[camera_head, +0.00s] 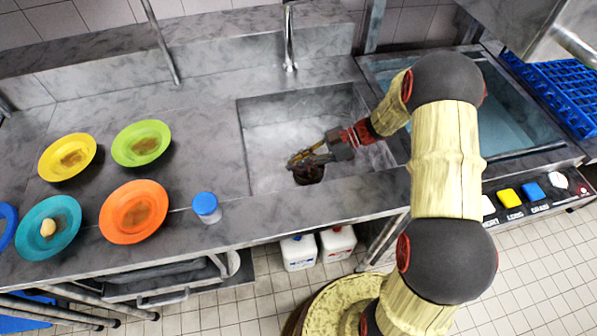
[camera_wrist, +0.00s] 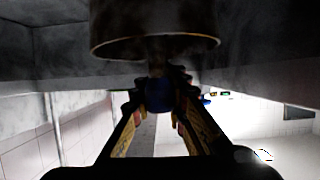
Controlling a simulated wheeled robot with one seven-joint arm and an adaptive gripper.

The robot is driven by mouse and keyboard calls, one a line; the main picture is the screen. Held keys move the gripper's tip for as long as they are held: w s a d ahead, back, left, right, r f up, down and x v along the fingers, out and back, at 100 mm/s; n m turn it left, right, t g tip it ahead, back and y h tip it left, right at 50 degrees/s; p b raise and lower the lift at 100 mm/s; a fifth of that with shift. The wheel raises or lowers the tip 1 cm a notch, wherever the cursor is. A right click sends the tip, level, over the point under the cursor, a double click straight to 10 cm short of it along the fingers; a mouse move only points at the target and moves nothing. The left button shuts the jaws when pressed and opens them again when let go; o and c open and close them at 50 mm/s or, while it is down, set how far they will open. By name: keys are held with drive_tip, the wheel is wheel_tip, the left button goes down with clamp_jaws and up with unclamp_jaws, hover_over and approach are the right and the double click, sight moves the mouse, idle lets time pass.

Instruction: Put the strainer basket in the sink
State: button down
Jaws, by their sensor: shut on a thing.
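The sink (camera_head: 268,180) is a grey basin set into the counter, with a tap behind it. My gripper (camera_head: 306,160) reaches over the basin from the right and is shut on the strainer basket (camera_head: 309,175). The basket is dark brown and round and shows partly beneath the fingers, within the sink's outline. In the wrist view the basket (camera_wrist: 155,35) fills the top middle, its stem running to the closed fingertips (camera_wrist: 160,92). A dark blue round piece sits between the fingers. I cannot tell whether the basket touches the basin floor.
Yellow (camera_head: 67,157), green (camera_head: 141,143), orange (camera_head: 134,212) and teal (camera_head: 48,228) plates stand left on the counter. A blue-capped jar (camera_head: 206,207) is near the sink's front left corner. A water-filled basin (camera_head: 495,115) and blue rack (camera_head: 560,95) are at right.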

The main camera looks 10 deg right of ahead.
sight(315, 175)
drive_tip(key=shift+f+b, duration=0.7)
drive_tip(key=shift+f, duration=2.4)
drive_tip(key=shift+f, duration=0.15)
drive_tip(key=c, duration=1.8)
unclamp_jaws()
drive_tip(key=shift+o, duration=0.3)
drive_tip(key=shift+r, duration=0.2)
